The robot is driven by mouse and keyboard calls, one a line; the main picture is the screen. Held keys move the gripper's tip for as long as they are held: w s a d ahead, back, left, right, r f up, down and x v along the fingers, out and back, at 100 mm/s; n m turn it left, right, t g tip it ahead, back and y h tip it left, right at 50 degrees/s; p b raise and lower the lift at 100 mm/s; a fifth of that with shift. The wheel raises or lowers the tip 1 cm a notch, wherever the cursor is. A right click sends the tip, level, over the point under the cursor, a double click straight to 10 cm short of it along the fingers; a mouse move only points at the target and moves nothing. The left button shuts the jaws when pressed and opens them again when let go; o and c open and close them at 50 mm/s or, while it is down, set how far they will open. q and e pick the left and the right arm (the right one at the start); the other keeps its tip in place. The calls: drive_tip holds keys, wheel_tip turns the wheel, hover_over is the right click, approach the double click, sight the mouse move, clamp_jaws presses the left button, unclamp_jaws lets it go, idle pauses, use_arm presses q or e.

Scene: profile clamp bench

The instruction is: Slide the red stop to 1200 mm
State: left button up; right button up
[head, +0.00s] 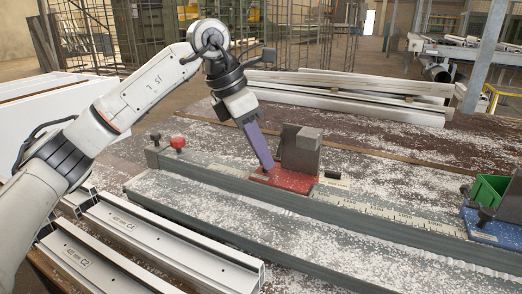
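The red stop (287,179) sits on the grey rail of the bench, with a dark grey upright block (301,149) on its red base. A pale scale strip (385,212) with marks runs along the rail to the right of the stop; its numbers are too small to read. My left gripper (266,166) points down with its purple fingers at the left part of the red base, beside the grey block. The fingers overlap in this view, so their gap and any grip on the stop cannot be told. My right gripper is not in view.
A blue stop (490,226) with a green block (488,190) stands on the rail at the right edge. A red knob (178,143) is at the rail's left end. White profiles (150,236) lie at the front left.

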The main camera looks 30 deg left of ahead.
use_arm(q)
clamp_jaws()
drive_tip(key=shift+d+r+p, duration=0.15)
drive_tip(key=shift+d+p, duration=0.1)
drive_tip(key=shift+p, duration=0.2)
drive_tip(key=shift+d, duration=0.15)
drive_tip(key=shift+o, duration=2.3)
unclamp_jaws()
drive_tip(key=p+v, duration=0.1)
drive_tip(key=v, duration=0.9)
